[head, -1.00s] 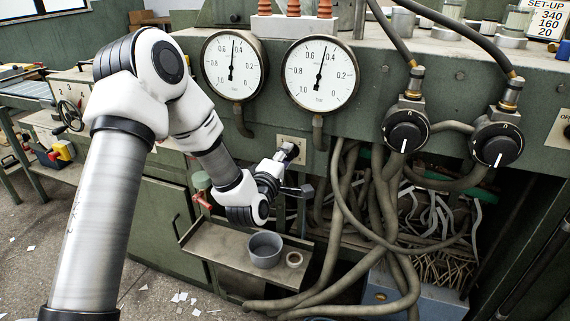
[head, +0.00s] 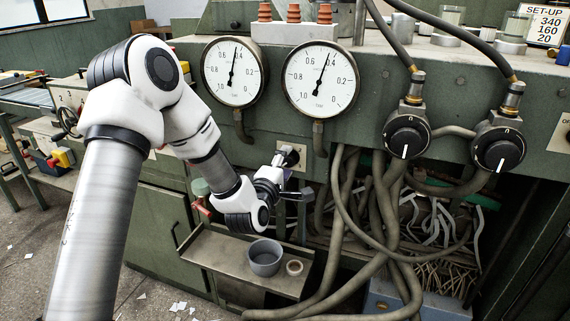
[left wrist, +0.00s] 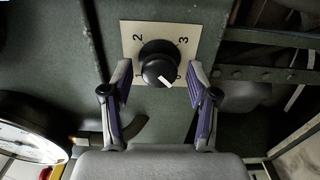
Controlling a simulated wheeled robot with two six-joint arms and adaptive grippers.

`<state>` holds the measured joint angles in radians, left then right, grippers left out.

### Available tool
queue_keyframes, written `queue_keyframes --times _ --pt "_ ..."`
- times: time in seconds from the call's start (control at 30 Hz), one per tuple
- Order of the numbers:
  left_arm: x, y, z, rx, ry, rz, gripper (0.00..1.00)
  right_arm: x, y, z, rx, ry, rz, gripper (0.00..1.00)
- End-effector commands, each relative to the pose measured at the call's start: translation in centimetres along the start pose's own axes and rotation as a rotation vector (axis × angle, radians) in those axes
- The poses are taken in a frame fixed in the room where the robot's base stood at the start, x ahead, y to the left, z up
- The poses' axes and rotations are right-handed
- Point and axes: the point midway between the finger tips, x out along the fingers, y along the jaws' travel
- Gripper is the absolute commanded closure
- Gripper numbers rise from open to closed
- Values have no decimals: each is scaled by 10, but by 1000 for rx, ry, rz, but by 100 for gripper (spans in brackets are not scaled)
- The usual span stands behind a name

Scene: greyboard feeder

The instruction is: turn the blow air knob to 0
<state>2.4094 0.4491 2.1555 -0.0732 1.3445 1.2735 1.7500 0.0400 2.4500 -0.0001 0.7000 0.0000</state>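A small black knob (left wrist: 160,66) sits on a pale square plate (left wrist: 188,32) marked 2 and 3 in the left wrist view. Its white mark points down and slightly right there; no 0 is readable on this plate. In the head view, the plate (head: 299,156) is on the green panel below the gauges, partly hidden by my gripper. My left gripper (head: 281,164) is at this knob. In the left wrist view, its fingers (left wrist: 159,75) are open on either side of the knob, with small gaps visible. My right gripper is not in view.
Two larger black knobs (head: 406,136) (head: 498,149) with 0 above them are at the right. Two round gauges (head: 232,88) (head: 321,95) hang above my gripper. A tray (head: 218,258) holding a grey cup (head: 265,258) is below. Thick hoses (head: 380,205) run right of my gripper.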

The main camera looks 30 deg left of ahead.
Motion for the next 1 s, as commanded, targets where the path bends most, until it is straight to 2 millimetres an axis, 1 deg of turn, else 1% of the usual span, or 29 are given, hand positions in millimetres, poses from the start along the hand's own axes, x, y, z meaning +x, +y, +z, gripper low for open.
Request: queue_keyframes --times 0.13,0.23,0.5,0.6,0.7,1.0 --pt "-1 0 0 0 0 0 41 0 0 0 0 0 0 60" --pt "-9 0 0 -1 0 0 41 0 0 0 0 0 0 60" --pt "-61 -1 0 -2 0 -2 41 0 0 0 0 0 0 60" --pt "-72 0 0 -1 0 -1 41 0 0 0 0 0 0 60" --pt "-76 0 0 0 0 -1 41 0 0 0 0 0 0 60" --pt "-75 0 0 0 0 0 41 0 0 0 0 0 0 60"
